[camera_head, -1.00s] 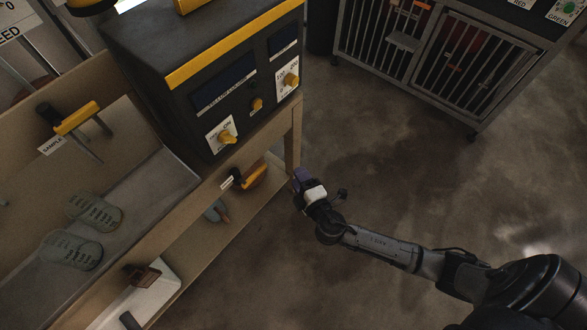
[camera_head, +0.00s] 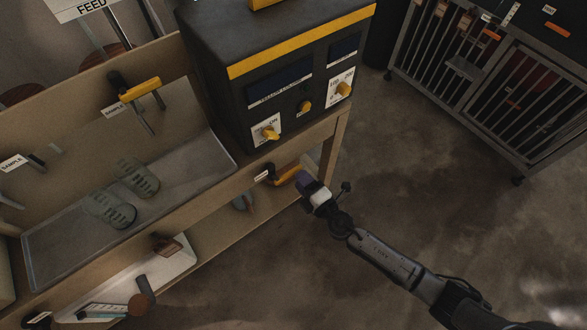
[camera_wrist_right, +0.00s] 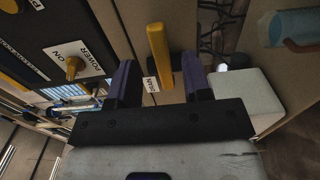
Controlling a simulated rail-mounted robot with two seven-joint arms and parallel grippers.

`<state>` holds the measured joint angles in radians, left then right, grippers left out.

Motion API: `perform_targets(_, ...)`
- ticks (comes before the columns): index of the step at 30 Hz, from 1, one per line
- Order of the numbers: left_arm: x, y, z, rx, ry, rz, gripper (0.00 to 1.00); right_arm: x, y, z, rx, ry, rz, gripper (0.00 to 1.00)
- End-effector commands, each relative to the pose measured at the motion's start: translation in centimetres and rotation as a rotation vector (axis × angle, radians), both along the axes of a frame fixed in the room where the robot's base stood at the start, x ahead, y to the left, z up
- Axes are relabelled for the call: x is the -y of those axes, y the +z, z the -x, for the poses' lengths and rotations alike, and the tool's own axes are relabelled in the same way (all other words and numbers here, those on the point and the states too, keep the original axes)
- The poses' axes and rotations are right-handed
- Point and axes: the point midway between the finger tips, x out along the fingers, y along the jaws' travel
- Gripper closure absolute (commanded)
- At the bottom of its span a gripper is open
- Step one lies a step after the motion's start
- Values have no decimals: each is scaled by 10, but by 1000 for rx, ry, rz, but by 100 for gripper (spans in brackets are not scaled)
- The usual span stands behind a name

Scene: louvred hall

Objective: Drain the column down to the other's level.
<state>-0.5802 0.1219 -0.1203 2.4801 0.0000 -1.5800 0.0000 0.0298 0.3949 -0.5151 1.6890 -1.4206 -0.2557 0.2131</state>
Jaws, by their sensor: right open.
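A yellow lever (camera_head: 288,175) with a small white label sits under the black control box, on the bench's front. In the right wrist view the lever (camera_wrist_right: 158,55) stands upright, seen between my right gripper's two purple fingers, with a label that seems to read DRAIN (camera_wrist_right: 151,86). My right gripper (camera_head: 304,184) is open and close to the lever; no grip shows, and contact cannot be told. No column of liquid is clearly recognisable here. My left gripper is not in view.
The black box (camera_head: 290,100) has yellow knobs, including a POWER knob (camera_head: 270,133). A barred cabinet (camera_head: 490,85) stands back right. Floor between is clear.

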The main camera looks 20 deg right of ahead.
Motion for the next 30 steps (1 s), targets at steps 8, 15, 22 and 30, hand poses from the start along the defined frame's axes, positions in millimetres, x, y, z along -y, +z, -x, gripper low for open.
perform_targets(8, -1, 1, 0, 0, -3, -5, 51, -6, 0, -23, 0, 1, -1, 55)
perform_targets(15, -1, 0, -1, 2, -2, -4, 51, -8, -1, -28, -1, 0, -2, 55)
perform_targets(22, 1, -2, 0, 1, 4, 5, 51, -11, 0, -39, 1, 0, -1, 55)
perform_targets(30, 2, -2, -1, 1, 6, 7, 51, -11, 0, -40, 0, 0, -1, 55)
